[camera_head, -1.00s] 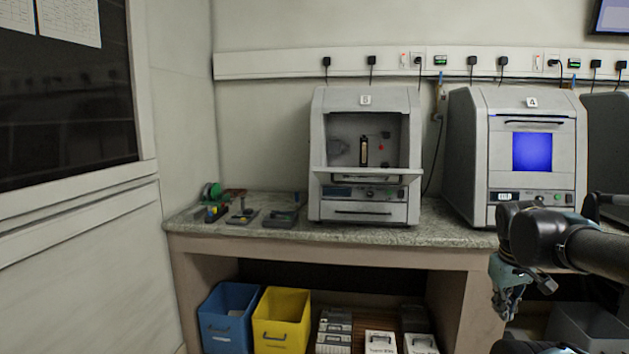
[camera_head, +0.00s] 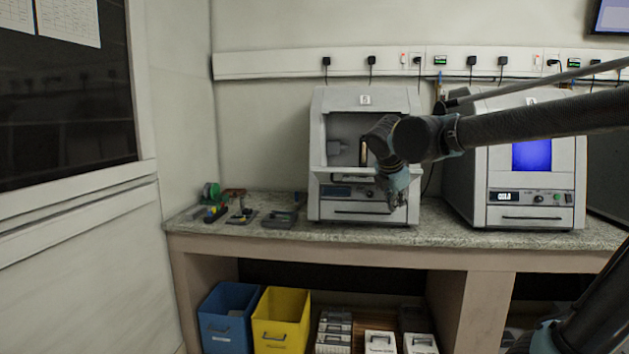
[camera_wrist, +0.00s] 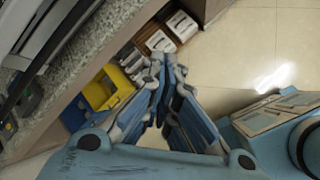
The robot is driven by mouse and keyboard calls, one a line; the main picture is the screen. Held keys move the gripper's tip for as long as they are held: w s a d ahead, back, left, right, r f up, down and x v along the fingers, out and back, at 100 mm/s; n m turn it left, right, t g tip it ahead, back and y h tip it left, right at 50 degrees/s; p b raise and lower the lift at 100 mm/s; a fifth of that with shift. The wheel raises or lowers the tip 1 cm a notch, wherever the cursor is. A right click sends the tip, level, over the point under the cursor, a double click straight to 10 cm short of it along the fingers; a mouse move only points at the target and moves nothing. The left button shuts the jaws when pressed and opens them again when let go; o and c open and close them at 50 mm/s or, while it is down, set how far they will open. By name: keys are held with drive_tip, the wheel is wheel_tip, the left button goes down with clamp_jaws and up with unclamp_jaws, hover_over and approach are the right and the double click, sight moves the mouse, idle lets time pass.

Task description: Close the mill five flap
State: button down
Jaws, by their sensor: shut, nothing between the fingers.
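Mill five (camera_head: 365,98) is the grey box machine labelled 5 on the bench. Its front opening shows the inside, with a gold and black part partly behind my arm. The flap (camera_head: 345,177) is down and sticks out as a ledge below the opening. My gripper (camera_head: 398,203) is in front of the mill's lower right, pointing down, and covers the right part of the flap and panel. It is shut and empty. I cannot tell whether the gripper touches the mill.
Mill four (camera_head: 565,160) with a blue window stands at the right, partly behind my arm. Small tools (camera_head: 242,215) lie on the bench at the left. A blue bin (camera_head: 222,330), a yellow bin (camera_head: 280,330) and several boxes (camera_head: 380,342) are under the bench.

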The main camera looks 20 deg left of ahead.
drive_tip(key=s+a+r+n+t+y, duration=0.1)
drive_tip(key=s+a+r+n, duration=0.2)
drive_tip(key=a, duration=0.5)
drive_tip(key=s+a+r+n+t+y, duration=0.1)
drive_tip(key=s+a+r+n, duration=0.1)
drive_tip(key=a+n, duration=0.45)
drive_tip(key=s+a+r+n+y, duration=0.1)
drive_tip(key=s+a+r+n, duration=0.15)
drive_tip(key=a, duration=0.75)
drive_tip(key=w+a+f, duration=0.1)
drive_tip(key=w+f, duration=0.1)
drive_tip(key=w, duration=0.6)
drive_tip(key=shift+w+a+f, duration=0.25)
drive_tip(key=shift+a, duration=0.15)
drive_tip(key=shift+d, duration=0.1)
drive_tip(key=shift+r, duration=0.1)
